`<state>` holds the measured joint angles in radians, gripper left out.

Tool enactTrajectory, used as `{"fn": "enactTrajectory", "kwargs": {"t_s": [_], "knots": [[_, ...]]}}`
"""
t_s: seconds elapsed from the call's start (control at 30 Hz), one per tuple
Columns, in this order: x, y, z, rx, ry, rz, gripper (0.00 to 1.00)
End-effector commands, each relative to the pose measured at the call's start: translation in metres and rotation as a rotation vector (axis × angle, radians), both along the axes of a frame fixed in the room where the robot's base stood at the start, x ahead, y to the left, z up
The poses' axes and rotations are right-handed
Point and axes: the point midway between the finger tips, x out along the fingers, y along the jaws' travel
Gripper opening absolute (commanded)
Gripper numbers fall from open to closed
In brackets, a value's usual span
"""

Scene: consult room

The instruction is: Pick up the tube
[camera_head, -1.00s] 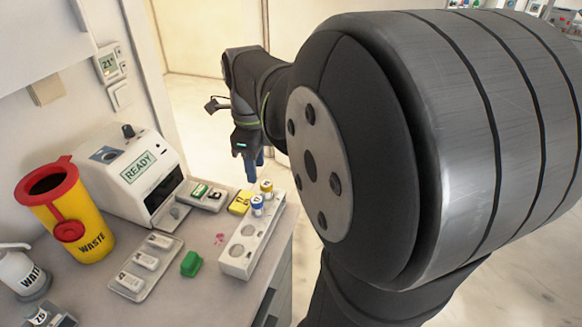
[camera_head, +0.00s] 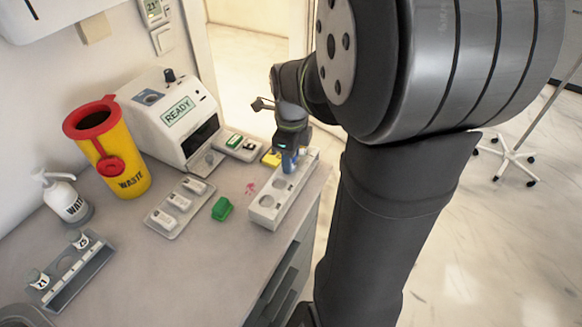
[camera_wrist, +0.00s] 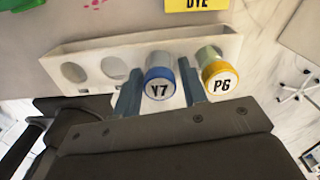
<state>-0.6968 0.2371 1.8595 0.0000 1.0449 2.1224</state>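A tube with a blue cap marked Y7 (camera_wrist: 160,82) stands in a white rack (camera_wrist: 215,42). Beside it, to the right in the wrist view, stands a tube with a yellow cap marked P6 (camera_wrist: 220,82). My gripper (camera_wrist: 159,90) has its two blue fingers on either side of the Y7 cap, with narrow gaps visible. The P6 tube is outside the fingers, close to the right one. In the head view my gripper (camera_head: 290,163) is low over the far end of the rack (camera_head: 268,213) and mostly hides the tubes.
A green block (camera_head: 222,209) and a tray with small vials (camera_head: 166,223) lie left of the rack. A yellow block (camera_head: 271,159) sits just behind it. A device reading READY (camera_head: 170,115) and a yellow waste bin (camera_head: 125,165) stand farther left.

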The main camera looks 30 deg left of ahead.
Motion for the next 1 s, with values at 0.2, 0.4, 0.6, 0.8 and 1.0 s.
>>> {"fn": "enactTrajectory", "kwargs": {"t_s": [0.2,0.4,0.6,0.8,1.0], "knots": [[0.000,0.000,0.000,0.000,0.000,0.000,0.25],[0.000,0.000,0.000,0.000,0.000,0.000,0.06],[0.000,0.000,0.002,0.000,-0.001,0.000,0.06],[0.000,0.000,0.015,0.001,-0.002,0.000,0.06],[0.002,-0.006,0.046,0.003,-0.004,-0.004,0.06]]}}
